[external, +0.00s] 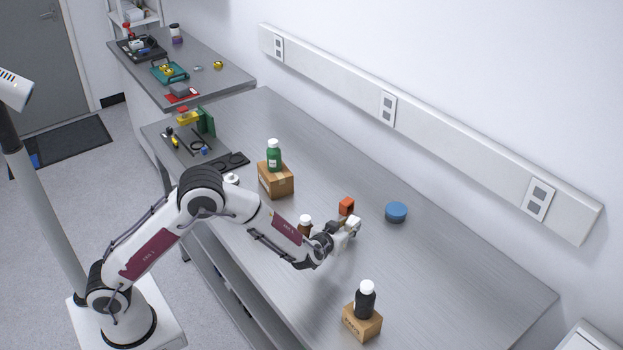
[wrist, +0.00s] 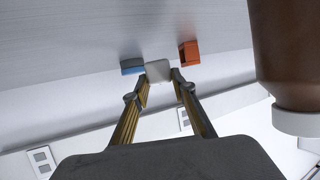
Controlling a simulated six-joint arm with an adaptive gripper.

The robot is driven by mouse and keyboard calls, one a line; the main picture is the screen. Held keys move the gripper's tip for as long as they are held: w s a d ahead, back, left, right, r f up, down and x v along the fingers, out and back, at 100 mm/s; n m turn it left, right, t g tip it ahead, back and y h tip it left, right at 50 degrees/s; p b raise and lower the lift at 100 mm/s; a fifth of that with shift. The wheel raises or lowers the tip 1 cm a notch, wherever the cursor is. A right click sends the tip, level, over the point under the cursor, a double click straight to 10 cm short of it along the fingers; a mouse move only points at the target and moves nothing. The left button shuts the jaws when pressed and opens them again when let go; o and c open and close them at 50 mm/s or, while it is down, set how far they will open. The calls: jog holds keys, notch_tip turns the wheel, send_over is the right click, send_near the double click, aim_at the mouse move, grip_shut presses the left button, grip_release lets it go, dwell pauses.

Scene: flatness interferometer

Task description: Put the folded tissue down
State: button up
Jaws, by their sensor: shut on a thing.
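My gripper (external: 343,234) is over the middle of the long grey bench. In the wrist view its two fingers (wrist: 159,80) are closed on the folded tissue (wrist: 158,71), a small white pad at the fingertips. In the external view the tissue is hard to tell apart from the pale gripper parts. I cannot tell whether it touches the bench top.
An orange-red block (external: 346,206) and a blue round container (external: 396,212) stand beyond my gripper. A brown bottle (external: 305,230) stands close beside my arm. A black bottle (external: 365,300) and a green bottle (external: 274,156) stand on cardboard boxes. The bench's right part is clear.

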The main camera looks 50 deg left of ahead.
jog(key=shift+f, duration=1.65)
jog(key=shift+f, duration=0.15)
jog(key=o, duration=0.7)
jog(key=shift+r, duration=0.2)
jog(key=v, duration=1.2)
jog(key=shift+r, duration=0.1)
jog(key=shift+w+r, duration=0.1)
